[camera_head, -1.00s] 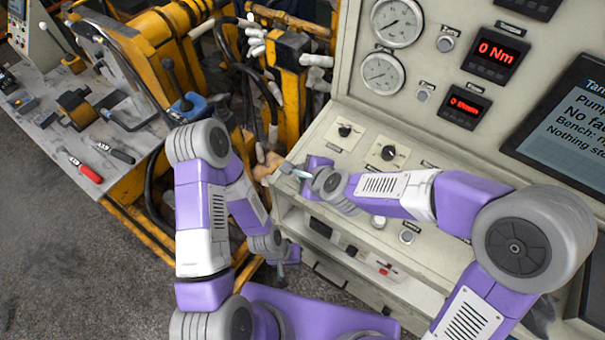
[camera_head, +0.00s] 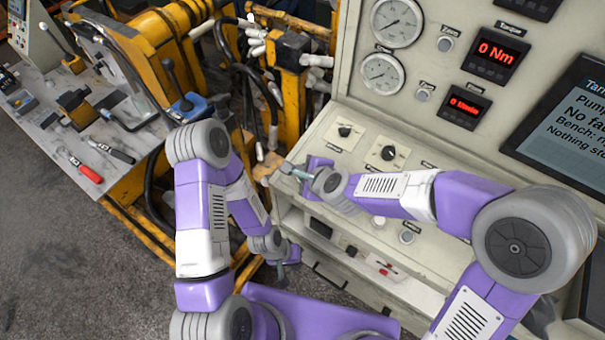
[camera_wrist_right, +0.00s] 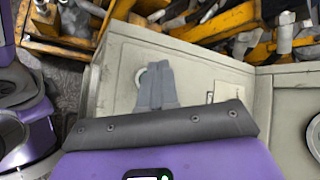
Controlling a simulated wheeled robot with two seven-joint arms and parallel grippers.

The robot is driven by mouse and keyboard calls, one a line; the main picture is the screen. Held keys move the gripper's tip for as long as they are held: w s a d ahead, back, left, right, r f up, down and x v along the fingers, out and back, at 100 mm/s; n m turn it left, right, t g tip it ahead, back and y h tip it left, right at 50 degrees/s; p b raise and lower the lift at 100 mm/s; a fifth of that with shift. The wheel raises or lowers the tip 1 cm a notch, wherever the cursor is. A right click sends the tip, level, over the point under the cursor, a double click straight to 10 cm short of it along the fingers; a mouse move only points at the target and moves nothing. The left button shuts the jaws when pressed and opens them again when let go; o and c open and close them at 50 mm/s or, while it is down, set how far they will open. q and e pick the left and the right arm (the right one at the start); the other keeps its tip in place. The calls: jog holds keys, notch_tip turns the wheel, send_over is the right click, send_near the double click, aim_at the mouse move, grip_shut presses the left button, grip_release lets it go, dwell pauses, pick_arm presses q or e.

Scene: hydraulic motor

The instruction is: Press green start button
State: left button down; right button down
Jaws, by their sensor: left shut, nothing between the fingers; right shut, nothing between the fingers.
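No green button shows clearly in either view. In the right wrist view, a round pale-rimmed fitting (camera_wrist_right: 140,77) on the console panel lies partly behind my right gripper's fingers; its colour cannot be told. My right gripper (camera_head: 284,168) is shut and empty at the left end of the console's control panel (camera_head: 330,160). Its closed fingers also show in the right wrist view (camera_wrist_right: 157,68); whether they touch the panel cannot be told. My left gripper (camera_head: 279,270) is shut and empty, low beside the console's left front.
Two black knobs (camera_head: 345,130) (camera_head: 388,153) stand on the panel right of my right gripper. Gauges (camera_head: 396,22), red digital displays (camera_head: 495,56) and a screen (camera_head: 565,135) are above. Yellow machinery with hoses (camera_head: 290,85) stands close to the left.

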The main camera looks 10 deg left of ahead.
dwell(0.4)
jog(key=shift+f+b, duration=0.45)
jog(key=shift+w+f+b, duration=0.1)
jog(key=shift+f+b, duration=0.3)
jog(key=shift+b, duration=0.05)
dwell(0.4)
jog(key=shift+r, duration=0.1)
jog(key=shift+r+p, duration=0.7)
jog(key=shift+p, duration=0.05)
jog(key=r+p, duration=0.2)
jog(key=s+r+p, duration=0.1)
jog(key=r+p, duration=0.1)
jog(key=r, duration=0.1)
jog(key=shift+a+p, duration=0.15)
jog(key=shift+p, duration=0.15)
dwell(0.3)
